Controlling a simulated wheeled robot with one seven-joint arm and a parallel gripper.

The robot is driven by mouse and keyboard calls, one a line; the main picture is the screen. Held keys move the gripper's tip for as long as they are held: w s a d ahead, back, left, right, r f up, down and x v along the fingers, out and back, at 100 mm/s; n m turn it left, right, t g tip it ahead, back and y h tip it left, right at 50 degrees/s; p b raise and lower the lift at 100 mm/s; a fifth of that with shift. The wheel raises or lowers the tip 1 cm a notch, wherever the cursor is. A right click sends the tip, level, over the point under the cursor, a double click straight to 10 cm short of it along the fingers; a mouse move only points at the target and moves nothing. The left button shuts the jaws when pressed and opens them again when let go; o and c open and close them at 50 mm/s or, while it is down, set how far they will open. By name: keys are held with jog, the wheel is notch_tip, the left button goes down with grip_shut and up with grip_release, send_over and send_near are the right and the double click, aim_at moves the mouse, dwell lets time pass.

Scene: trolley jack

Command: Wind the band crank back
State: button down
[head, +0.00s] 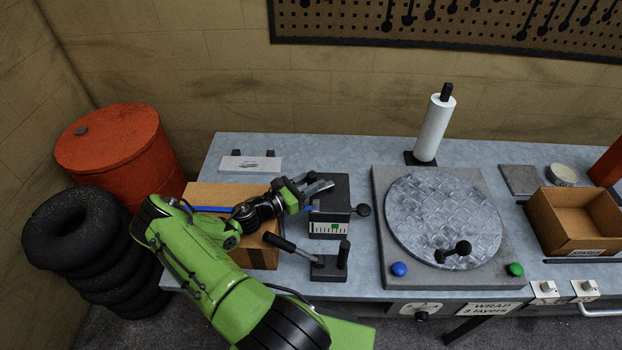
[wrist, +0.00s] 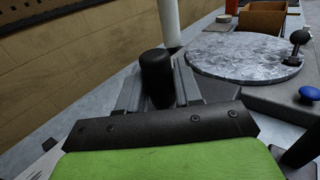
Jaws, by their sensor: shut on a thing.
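The black box (head: 328,208) with a white scale and a green mark on its front stands left of the turntable, and I take it for the band crank's housing. My gripper (head: 318,186) is over its top left. In the wrist view my gripper (wrist: 158,88) is shut on a black upright knob (wrist: 157,66), which I take for the crank's handle. The knob's lower part is hidden by the jaws and wrist. In the head view the jaws hide the crank arm.
A lever on a black base (head: 329,267) stands in front of the box. A cardboard box (head: 203,194) is behind my arm. The turntable (head: 425,205) with a black knob (head: 462,248), blue button (head: 399,269) and white roll (head: 434,130) are to the right.

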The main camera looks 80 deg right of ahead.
jog(key=c, duration=0.9)
grip_release()
jog(key=b+v, duration=0.2)
jog(key=v, duration=1.4)
jog(key=shift+s, duration=0.15)
